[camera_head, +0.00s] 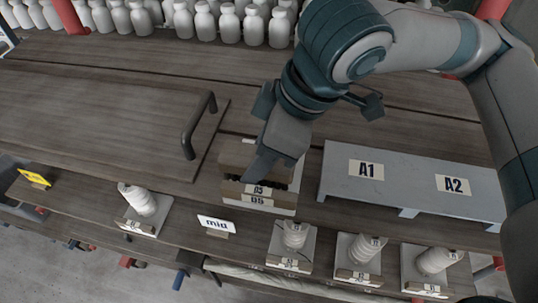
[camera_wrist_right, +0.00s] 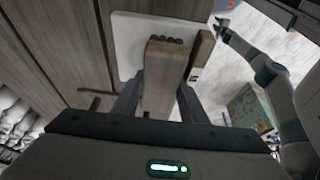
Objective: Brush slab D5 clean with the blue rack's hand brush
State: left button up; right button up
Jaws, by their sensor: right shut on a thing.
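Slab D5 (camera_head: 287,211) is a pale square slab on the bench, with a brown block and labels at its front edge. It also shows in the right wrist view (camera_wrist_right: 127,42). My right gripper (camera_head: 262,165) is above the slab, pointing down. In the right wrist view its fingers (camera_wrist_right: 157,100) are shut on the wooden hand brush (camera_wrist_right: 165,78), whose dark bristle end lies over the slab. I cannot tell whether the bristles touch it. Most of the slab's surface is hidden by gripper and brush. What looks like my left gripper (camera_wrist_right: 222,27) shows small in the right wrist view; its jaws are unclear.
A grey stand (camera_head: 410,185) marked A1 and A2 is right of the slab. A "mid" sign (camera_head: 216,224) stands left. A wooden board with a dark handle (camera_head: 198,125) lies behind left.

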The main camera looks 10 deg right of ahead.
aim_at(240, 152)
jog(key=shift+a, duration=0.1)
dwell(0.4)
jog(key=shift+w+a+p, duration=0.15)
jog(key=shift+w+a, duration=0.1)
jog(key=shift+a, duration=0.5)
jog(key=shift+w+a+p, duration=0.15)
jog(key=shift+w+a, duration=0.1)
jog(key=shift+a, duration=0.45)
notch_tip(240, 152, up, 2)
jog(key=shift+r+p, duration=0.1)
jog(key=shift+p, duration=1)
jog(key=shift+r, duration=1.85)
jog(key=shift+r, duration=0.1)
